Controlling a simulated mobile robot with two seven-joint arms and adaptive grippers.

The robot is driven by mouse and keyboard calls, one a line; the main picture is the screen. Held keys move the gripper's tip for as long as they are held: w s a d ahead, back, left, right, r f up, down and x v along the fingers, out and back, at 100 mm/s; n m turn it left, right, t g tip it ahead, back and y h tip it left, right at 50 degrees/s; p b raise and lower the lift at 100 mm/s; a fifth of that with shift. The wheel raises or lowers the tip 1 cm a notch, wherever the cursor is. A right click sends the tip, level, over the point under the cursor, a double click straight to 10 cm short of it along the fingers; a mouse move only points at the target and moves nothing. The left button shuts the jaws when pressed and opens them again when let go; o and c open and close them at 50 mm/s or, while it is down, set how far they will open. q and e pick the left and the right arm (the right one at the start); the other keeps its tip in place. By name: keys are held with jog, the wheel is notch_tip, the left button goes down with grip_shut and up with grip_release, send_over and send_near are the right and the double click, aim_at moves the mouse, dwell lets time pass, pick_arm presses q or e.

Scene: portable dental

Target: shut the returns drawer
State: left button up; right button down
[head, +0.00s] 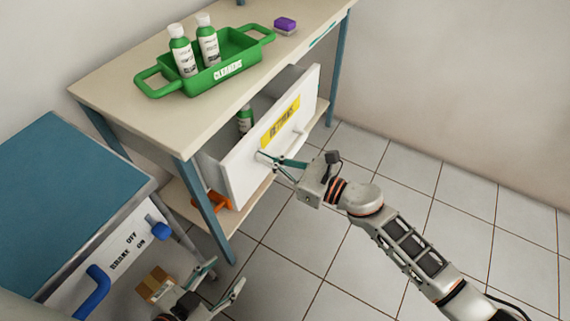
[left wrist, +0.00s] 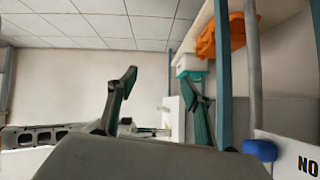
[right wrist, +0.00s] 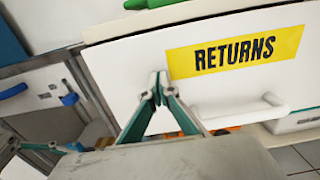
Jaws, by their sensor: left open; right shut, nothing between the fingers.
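The returns drawer (head: 243,176) is white with a yellow RETURNS label and stands pulled out under the bench top, with a green bottle (head: 245,118) inside. Its front (right wrist: 220,105) fills much of the right wrist view, with a white bar handle (right wrist: 245,112) below the label. My right gripper (head: 261,155) is shut and empty, its fingertips at the drawer front left of the label; I cannot tell if they touch. They also show in the right wrist view (right wrist: 158,80). My left gripper (head: 226,277) is open and empty, low beside the blue-topped cart.
The bench (head: 130,103) carries a green CLEANERS caddy (head: 222,75) with two bottles and a purple sponge (head: 285,24). A blue-topped cart (head: 60,190) with a blue handle (head: 92,290) stands at left. A cardboard box (head: 154,284) sits low by it. Tiled floor at right is clear.

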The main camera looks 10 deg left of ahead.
pick_arm(q)
jog(key=d, duration=0.1)
jog(key=d+r+b, duration=0.1)
jog(key=w+d+b, duration=0.1)
jog(key=shift+r+t+h, duration=0.25)
jog(key=shift+t+h, duration=0.05)
jog(key=shift+h, duration=0.1)
pick_arm(e)
jog(key=x, duration=0.9)
jog(key=shift+a, duration=0.15)
pick_arm(q)
jog(key=shift+w, duration=0.15)
pick_arm(e)
jog(key=shift+w, duration=0.1)
pick_arm(q)
jog(key=shift+a+n, duration=0.1)
jog(key=shift+n, duration=0.2)
pick_arm(e)
jog(key=shift+r, duration=0.1)
